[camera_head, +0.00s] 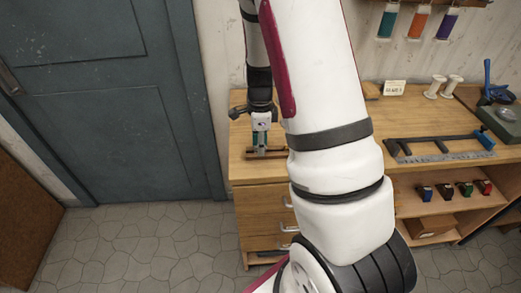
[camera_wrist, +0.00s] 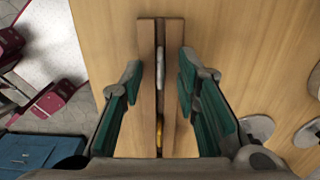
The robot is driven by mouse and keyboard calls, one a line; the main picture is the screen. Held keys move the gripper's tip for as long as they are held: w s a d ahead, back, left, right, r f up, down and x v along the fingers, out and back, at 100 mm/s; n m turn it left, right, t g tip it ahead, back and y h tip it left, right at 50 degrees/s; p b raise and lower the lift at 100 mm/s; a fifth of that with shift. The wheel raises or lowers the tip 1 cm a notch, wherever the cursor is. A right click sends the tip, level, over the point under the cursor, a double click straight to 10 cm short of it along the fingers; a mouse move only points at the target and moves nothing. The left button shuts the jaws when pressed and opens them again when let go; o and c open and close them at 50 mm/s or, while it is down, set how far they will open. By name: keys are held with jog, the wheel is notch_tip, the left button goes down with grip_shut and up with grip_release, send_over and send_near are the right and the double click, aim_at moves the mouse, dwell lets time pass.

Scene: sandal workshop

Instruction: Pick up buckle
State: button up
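My gripper (camera_head: 261,136) points down over the left end of the wooden workbench (camera_head: 252,175). In the wrist view its green-padded fingers (camera_wrist: 161,72) are open, one on each side of a narrow wooden holder (camera_wrist: 147,75) with a dark slot. A slim silver metal piece (camera_wrist: 161,68) stands in the slot between the fingers, with no clear contact. A small gold-coloured piece (camera_wrist: 158,136) sits nearer the palm. I cannot tell which of these is the buckle. In the head view the holder (camera_head: 270,154) shows only in part below my gripper.
Two white spools (camera_head: 443,86), a small sign (camera_head: 394,88) and a long dark tool (camera_head: 436,143) lie on the bench to the right. Several small coloured items (camera_head: 455,189) stand on the shelf below. A blue door (camera_head: 105,105) is at left.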

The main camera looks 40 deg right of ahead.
grip_shut()
jog(key=shift+r, duration=0.1)
